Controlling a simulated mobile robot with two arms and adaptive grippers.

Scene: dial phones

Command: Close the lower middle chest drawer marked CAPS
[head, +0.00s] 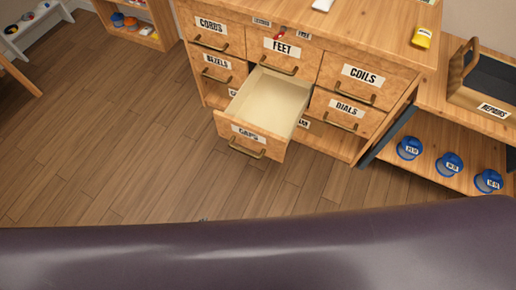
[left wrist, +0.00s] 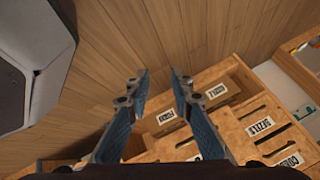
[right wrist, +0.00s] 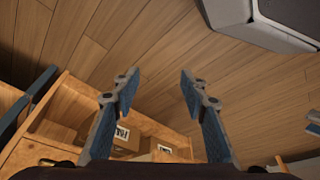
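The CAPS drawer (head: 255,140) is the lower middle drawer of a wooden chest (head: 390,18). In the head view it is pulled far out and its pale inside looks empty. Its front carries a CAPS label and a bar handle (head: 246,151). My left gripper (left wrist: 159,74) is open and empty in the left wrist view, with wooden fronts and labels behind its fingers. My right gripper (right wrist: 160,74) is open and empty in the right wrist view, over wood floor and shelving. Neither gripper can be made out in the head view, so their distance from the drawer is unclear.
The FEET drawer (head: 284,54) is above, BEZELS (head: 217,69) left, and DIALS (head: 346,112) right. A shelf at right holds blue tubs (head: 449,164) under a REPAIRS box (head: 490,85). The floor (head: 120,130) left of the drawer is clear. A dark surface blocks the bottom.

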